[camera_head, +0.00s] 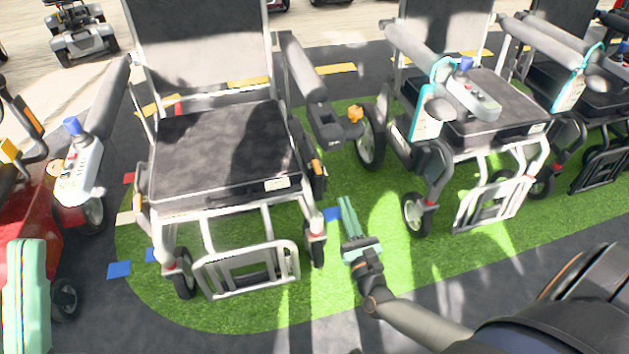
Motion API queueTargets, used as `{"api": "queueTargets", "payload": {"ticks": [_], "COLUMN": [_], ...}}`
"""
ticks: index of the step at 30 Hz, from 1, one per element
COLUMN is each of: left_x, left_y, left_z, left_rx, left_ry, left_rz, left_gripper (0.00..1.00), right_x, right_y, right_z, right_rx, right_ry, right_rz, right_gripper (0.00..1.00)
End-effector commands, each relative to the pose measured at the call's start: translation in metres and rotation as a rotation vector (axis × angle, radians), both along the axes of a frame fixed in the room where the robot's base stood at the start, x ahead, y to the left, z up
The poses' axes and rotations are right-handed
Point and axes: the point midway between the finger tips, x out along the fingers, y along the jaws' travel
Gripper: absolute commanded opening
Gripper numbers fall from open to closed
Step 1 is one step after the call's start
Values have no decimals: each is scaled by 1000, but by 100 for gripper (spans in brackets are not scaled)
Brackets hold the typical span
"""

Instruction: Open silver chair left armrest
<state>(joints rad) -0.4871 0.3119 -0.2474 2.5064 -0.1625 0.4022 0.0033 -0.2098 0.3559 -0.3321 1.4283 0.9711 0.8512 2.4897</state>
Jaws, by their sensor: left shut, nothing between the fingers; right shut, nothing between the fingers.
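The silver chair (222,258) is a powered wheelchair with a dark seat (222,150), facing me. Its picture-right armrest (305,70) has a grey pad slanting down towards me, with an orange-tipped part (355,113) near its front end. Its picture-left armrest (108,98) carries a white joystick box (78,175) with a blue knob. My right gripper (348,214) is shut and empty over the grass, right of the chair's front wheel and below the picture-right armrest, apart from both. My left gripper (26,290) is at the lower left edge, partly cut off, shut and empty.
A second wheelchair (495,205) stands close on the right, its joystick armrest (410,50) near the silver chair. Another wheelchair (605,165) is beyond it. A red scooter (45,215) is at the left edge. Open grass lies in front.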

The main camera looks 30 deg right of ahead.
Motion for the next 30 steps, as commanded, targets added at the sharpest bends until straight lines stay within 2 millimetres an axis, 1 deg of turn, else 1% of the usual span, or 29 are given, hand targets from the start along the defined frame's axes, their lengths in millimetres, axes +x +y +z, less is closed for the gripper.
{"api": "queueTargets", "payload": {"ticks": [1,4,7,19,21,24,30], "left_x": [-2,-3,-2,-1,-1,-2,-2], "left_y": [0,-1,-1,-2,-2,-1,0], "left_z": [-1,0,-2,-17,-6,0,3], "left_rx": [0,-1,0,11,8,0,0], "left_ry": [-10,-14,-12,-6,-4,-7,-10], "left_rz": [-3,-3,-4,1,0,-3,-2], "left_gripper": [0,0,0,0,0,0,0], "right_x": [1,7,20,99,95,94,94], "right_y": [-2,-5,-8,-26,-25,-25,-25], "right_z": [-2,1,5,25,42,54,64], "right_rx": [16,27,26,24,26,25,23], "right_ry": [-9,-15,-17,-14,-13,-12,-11], "right_rz": [-3,-5,-5,-4,-2,-2,-2], "right_gripper": [0,0,0,0,0,0,0]}}
